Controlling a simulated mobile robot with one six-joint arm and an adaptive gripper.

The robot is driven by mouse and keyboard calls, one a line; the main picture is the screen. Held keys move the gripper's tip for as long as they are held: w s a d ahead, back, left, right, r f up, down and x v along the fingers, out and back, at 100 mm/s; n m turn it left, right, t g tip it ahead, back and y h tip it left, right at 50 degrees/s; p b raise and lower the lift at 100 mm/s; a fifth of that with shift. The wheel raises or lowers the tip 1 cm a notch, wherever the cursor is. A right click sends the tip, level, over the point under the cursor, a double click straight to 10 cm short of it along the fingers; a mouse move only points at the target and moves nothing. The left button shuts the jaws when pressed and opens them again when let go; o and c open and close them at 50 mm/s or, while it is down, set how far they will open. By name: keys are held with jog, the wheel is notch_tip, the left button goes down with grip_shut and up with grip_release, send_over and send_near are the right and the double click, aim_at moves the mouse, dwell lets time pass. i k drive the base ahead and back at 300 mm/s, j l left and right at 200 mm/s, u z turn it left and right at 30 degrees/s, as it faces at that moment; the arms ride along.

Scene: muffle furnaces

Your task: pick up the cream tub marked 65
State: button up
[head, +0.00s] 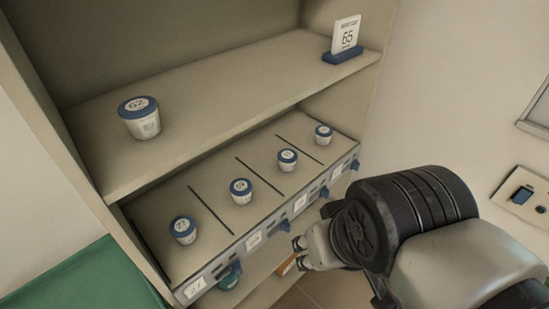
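Cream tubs with blue lids stand on the shelves. On the lower shelf a tub marked 71 (183,229) is at the left, then a second tub (241,191), a third tub (287,160) and a fourth tub (323,135) toward the back right. The numbers on these last three are too small to read surely, so I cannot tell which is 65. A card marked 65 (347,37) stands in a blue holder on the upper shelf. My gripper (299,253) is in front of the lower shelf, apart from all tubs; its fingertips look apart, with nothing between them.
A green surface (85,280) lies at lower left.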

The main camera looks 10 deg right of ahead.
aim_at(324, 133)
jog(key=k+l+u, duration=0.25)
jog(key=k+l, duration=0.2)
jog(key=k+l+u, duration=0.25)
jog(key=k, duration=0.3)
jog(key=l, duration=0.1)
